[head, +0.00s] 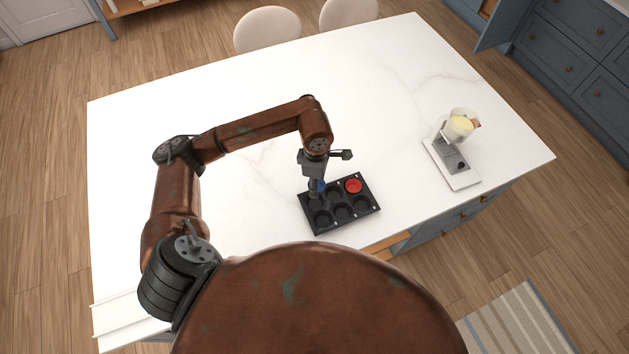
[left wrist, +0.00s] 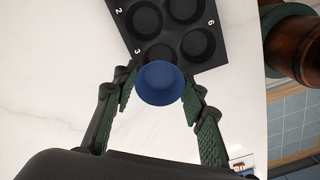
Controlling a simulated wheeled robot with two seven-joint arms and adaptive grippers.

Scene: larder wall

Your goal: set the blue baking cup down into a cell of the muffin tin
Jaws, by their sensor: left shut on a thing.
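The dark muffin tin (head: 361,209) lies on the white island top, with a red cup (head: 353,186) in one far cell. My left gripper (head: 316,190) points down over the tin's far left part. It is shut on the blue baking cup (head: 322,185), mostly hidden behind the fingers in the head view. In the left wrist view the blue cup (left wrist: 160,84) sits between the two fingertips of my left gripper (left wrist: 158,88). It overlaps the edge of the tin (left wrist: 205,62) and partly covers a cell near the printed 3. I cannot tell its exact height. My right gripper is not in view.
Two pale stools (head: 268,29) stand at the far side. The island top (head: 235,175) is clear left of and behind the tin.

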